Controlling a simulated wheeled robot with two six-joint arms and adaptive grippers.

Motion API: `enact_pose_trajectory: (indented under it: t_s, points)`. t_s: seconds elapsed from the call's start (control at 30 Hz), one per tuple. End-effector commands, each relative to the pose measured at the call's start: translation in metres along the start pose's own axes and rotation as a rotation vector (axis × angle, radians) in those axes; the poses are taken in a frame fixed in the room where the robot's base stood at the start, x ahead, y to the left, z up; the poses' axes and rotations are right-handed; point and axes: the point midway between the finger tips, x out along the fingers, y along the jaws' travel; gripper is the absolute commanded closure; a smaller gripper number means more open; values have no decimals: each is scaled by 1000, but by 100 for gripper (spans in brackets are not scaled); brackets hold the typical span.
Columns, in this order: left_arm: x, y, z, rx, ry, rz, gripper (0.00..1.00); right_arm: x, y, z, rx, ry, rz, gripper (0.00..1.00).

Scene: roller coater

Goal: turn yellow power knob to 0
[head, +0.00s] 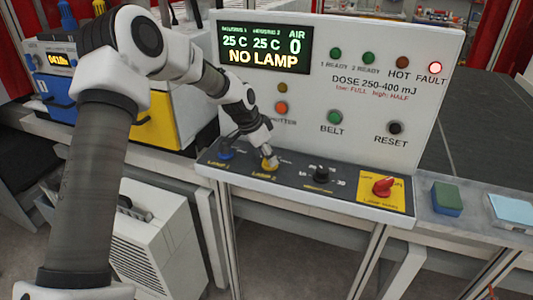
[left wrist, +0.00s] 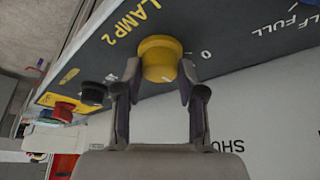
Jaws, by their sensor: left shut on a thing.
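The yellow power knob (head: 270,166) sits on the sloped dark panel above the "LAMP 2" label. In the left wrist view the knob (left wrist: 160,58) shows its round yellow cap, with "LAMP 2" printed at its upper left and a "0" mark to its right. My left gripper (head: 266,152) reaches down to the knob. In the left wrist view its two fingers (left wrist: 159,82) are shut on the knob, one on each side. The fingers hide part of the knob, and I cannot tell which mark it points to. My right gripper is not in view.
A blue knob (head: 226,154) stands to the left; a black knob (head: 320,173) and a red knob (head: 383,186) stand to the right. The upright panel (head: 350,110) rises close behind.

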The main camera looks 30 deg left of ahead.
Motion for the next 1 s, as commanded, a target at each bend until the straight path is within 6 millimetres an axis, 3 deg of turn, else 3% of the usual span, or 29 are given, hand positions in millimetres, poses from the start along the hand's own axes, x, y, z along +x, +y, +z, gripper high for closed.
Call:
enact_pose_trajectory:
  t_s: [0.57,1.0]
  points:
    - [0,5,1,-387,-10,-158,95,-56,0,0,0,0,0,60]
    - [8,5,3,-641,-7,-265,95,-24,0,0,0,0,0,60]
